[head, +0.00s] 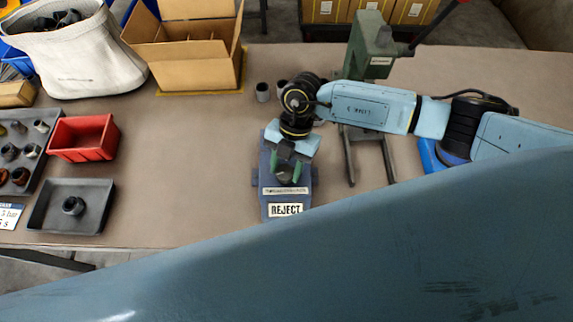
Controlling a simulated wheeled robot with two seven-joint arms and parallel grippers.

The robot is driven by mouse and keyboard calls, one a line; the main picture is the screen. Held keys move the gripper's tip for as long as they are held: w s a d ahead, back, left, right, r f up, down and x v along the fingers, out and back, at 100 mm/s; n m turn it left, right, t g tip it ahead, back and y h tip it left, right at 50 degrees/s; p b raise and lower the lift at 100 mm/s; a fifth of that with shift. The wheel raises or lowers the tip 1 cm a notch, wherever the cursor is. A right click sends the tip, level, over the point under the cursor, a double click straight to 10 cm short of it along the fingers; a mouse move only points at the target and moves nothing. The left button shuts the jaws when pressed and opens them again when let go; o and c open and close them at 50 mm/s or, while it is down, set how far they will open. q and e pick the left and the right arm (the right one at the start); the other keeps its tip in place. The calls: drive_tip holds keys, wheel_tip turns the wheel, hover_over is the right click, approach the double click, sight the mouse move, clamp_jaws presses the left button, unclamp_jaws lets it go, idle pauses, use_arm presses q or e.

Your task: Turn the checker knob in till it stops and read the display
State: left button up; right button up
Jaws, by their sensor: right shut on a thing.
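The checker (266,200) is a dark blue device near the front middle of the table. Its white display (285,210) faces me and reads REJECT. A label strip (285,191) with small lettering sits above the display. My right gripper (285,174) comes down over the checker from behind, its green fingertips on either side of the dark knob (285,181). It is shut on the knob, which is partly hidden by the fingers. My left gripper is out of view.
A green press (371,50) stands behind my right arm. At left are a red bin (83,155), a dark tray (90,218) with one dark fitting (73,206), and a tray of several fittings (30,165). A cardboard box (213,73) and white bag (90,60) stand behind.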

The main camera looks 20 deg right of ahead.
drive_tip(key=shift+n, duration=0.4)
drive_tip(key=o, duration=1)
drive_tip(key=v, duration=1.3)
drive_tip(key=shift+w+r, duration=0.15)
drive_tip(key=shift+w, duration=0.1)
